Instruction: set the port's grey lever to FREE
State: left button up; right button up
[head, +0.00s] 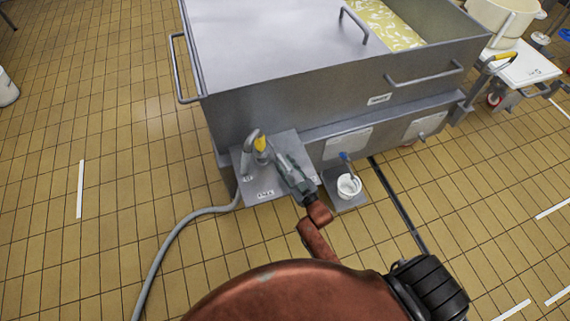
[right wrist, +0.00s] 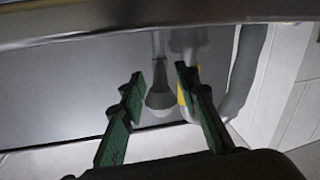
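The port's steel plate (head: 255,186) sits low on the front of a steel vat. Two small white labels on it are too small to read. A yellow-topped fitting (head: 261,144) stands on the plate beside a grey hose end. My right gripper (head: 281,160) reaches over the plate, just right of this fitting. In the right wrist view, my right gripper (right wrist: 160,82) is open, with green pads apart. A grey rod with a rounded end, seemingly the lever (right wrist: 159,97), shows in the gap; contact is not visible. The lever is not clear in the head view. My left gripper is out of view.
The vat (head: 290,105) fills the top middle, with bar handles and yellowish contents. A white tub (head: 348,186) with a blue-topped tool stands right of the plate. A grey hose (head: 170,240) runs down the tiled floor. A white cart (head: 522,68) stands at the right.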

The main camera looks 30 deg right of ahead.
jog(key=shift+s+f, duration=0.1)
jog(key=shift+s, duration=0.35)
jog(key=s, duration=1.1)
jog(key=shift+d, duration=0.4)
